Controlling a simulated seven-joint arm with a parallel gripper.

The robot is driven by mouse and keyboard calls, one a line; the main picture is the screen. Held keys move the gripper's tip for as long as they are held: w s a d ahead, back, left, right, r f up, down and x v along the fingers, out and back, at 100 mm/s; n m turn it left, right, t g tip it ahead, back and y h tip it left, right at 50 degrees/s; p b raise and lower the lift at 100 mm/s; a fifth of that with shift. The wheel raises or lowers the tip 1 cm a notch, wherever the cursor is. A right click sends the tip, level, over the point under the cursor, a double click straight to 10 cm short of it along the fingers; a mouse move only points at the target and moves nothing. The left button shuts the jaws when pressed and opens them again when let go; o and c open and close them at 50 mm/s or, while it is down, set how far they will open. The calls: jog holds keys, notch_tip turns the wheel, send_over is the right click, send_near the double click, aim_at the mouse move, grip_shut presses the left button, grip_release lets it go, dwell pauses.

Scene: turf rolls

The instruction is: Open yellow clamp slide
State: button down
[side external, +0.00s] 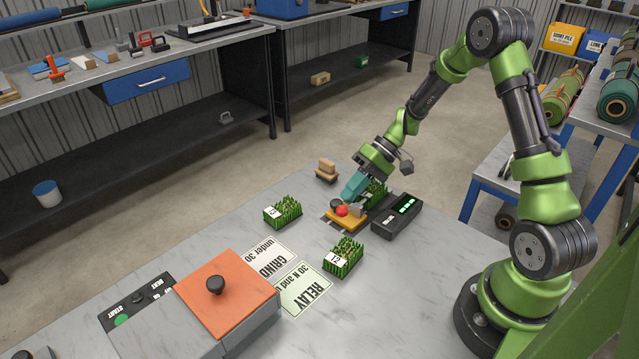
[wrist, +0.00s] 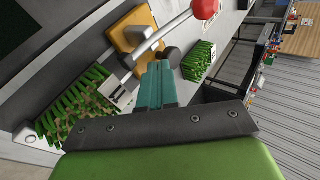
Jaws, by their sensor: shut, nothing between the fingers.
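The yellow clamp slide (side external: 345,222) sits on the grey worktop with a red ball knob (side external: 341,211) on it. In the wrist view the yellow part (wrist: 133,38) is at upper left, with a metal lever crossing it up to the red ball (wrist: 205,8). My gripper (side external: 347,198) has teal fingers closed together and empty, right by the clamp and knob. A turf piece (side external: 376,190) stands behind the clamp, partly hidden by my gripper.
A dark device with green display (side external: 397,216) stands close right of the clamp. Turf pieces with white tags lie to the left (side external: 283,212) and front (side external: 344,258). A wooden block (side external: 326,170) stands behind.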

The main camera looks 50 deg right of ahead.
jog(key=shift+w+a, duration=0.1)
jog(key=shift+a, duration=0.55)
